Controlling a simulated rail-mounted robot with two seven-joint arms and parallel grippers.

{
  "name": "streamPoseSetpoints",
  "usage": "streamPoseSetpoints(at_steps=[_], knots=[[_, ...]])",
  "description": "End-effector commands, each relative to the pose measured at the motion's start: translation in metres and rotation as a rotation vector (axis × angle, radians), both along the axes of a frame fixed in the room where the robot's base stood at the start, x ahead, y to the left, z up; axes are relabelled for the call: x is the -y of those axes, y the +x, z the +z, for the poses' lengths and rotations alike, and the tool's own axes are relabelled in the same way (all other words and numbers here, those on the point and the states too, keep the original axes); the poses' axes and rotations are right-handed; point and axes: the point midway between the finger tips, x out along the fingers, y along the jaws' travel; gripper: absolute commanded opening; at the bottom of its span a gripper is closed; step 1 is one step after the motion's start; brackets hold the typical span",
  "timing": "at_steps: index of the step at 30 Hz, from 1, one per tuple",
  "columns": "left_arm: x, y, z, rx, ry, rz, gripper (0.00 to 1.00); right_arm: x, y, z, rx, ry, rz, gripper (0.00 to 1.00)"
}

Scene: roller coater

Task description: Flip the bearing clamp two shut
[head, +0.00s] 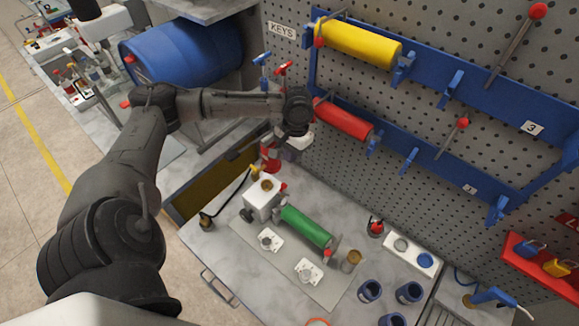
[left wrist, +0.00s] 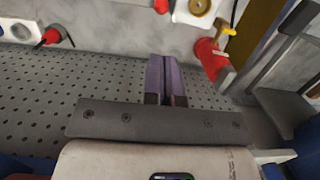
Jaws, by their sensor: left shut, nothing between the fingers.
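My left gripper (head: 287,153) is in the upper middle of the head view, above the back of the bench near the pegboard. Its fingers (left wrist: 165,82) point down and are shut and empty in the left wrist view. The coater sits below and apart from it: a white block with a brass ring (head: 265,186), a green roller (head: 306,226), and two white plates with grey round parts (head: 269,240) (head: 308,271). I cannot tell which part is bearing clamp two, or whether it is open. The brass-ringed block also shows in the left wrist view (left wrist: 197,13). My right gripper is not in view.
A red cylinder (left wrist: 209,58) stands beside the block. The pegboard (head: 285,60) carries yellow (head: 358,42) and red (head: 343,121) rollers on blue racks. A white tray (head: 410,251) and several dark blue cups (head: 370,291) stand right of the coater.

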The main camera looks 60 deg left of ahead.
Motion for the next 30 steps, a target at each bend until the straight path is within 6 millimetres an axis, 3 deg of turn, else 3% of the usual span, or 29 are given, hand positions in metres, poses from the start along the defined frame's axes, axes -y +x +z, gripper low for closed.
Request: streamPoseSetpoints(at_steps=[16, 30], knots=[[0.005, -0.012, -0.075, -0.003, -0.002, 0.003, 0.00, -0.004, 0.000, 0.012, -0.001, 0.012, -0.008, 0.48], [0.006, -0.014, -0.091, 0.000, 0.000, 0.002, 0.00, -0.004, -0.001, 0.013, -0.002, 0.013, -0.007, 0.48]])
